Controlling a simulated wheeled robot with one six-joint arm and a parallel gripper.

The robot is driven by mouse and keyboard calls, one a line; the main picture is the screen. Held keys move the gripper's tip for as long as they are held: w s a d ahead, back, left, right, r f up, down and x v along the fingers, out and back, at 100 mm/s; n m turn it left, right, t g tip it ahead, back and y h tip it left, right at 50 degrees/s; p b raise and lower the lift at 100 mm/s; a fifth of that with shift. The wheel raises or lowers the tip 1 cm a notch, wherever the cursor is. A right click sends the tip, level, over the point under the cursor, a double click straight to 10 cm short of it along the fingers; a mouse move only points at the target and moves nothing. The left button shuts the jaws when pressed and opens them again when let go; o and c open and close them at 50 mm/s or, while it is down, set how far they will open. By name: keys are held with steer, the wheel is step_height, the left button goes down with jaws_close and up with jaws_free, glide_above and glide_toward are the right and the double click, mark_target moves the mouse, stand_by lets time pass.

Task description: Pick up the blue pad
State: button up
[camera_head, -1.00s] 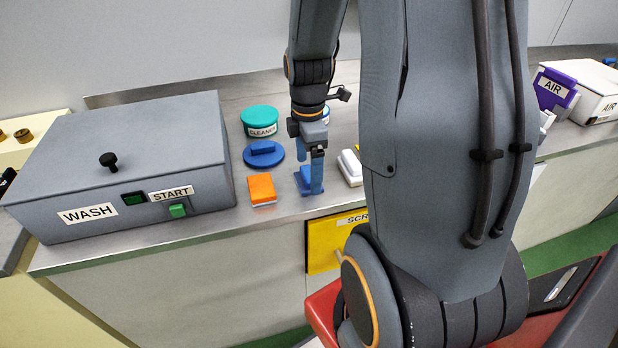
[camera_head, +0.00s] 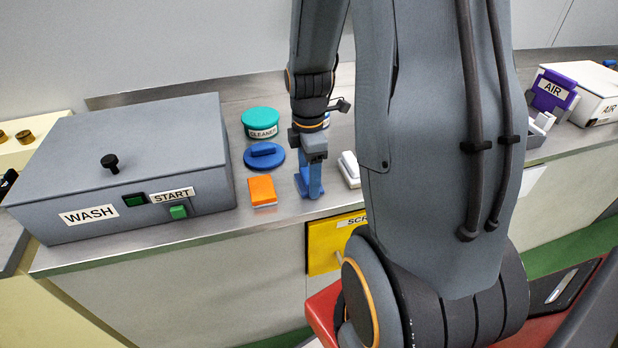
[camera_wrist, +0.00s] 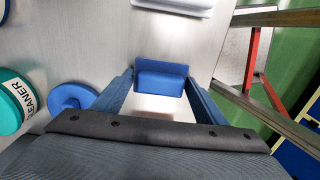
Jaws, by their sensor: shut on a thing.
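The blue pad (camera_head: 301,186) is at the front part of the steel counter, right of the orange pad. In the wrist view the blue pad (camera_wrist: 161,78) lies between my two fingertips, near the counter's front edge. My gripper (camera_head: 313,187) points down and is shut on the blue pad, low at the counter surface. A finger hides part of the pad in the head view. I cannot tell whether the pad still touches the counter.
An orange pad (camera_head: 262,190) and a blue round lid with a grip (camera_head: 264,156) stand left of my gripper. Behind are a teal-lidded cleaner tub (camera_head: 261,121) and, at left, the grey wash box (camera_head: 120,170). A white block (camera_head: 349,168) lies close on the right.

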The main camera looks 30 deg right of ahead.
step_height(320, 180, up, 10)
steer(key=shift+b, duration=0.35)
steer(key=o, duration=0.4)
steer(key=shift+c, duration=1.4)
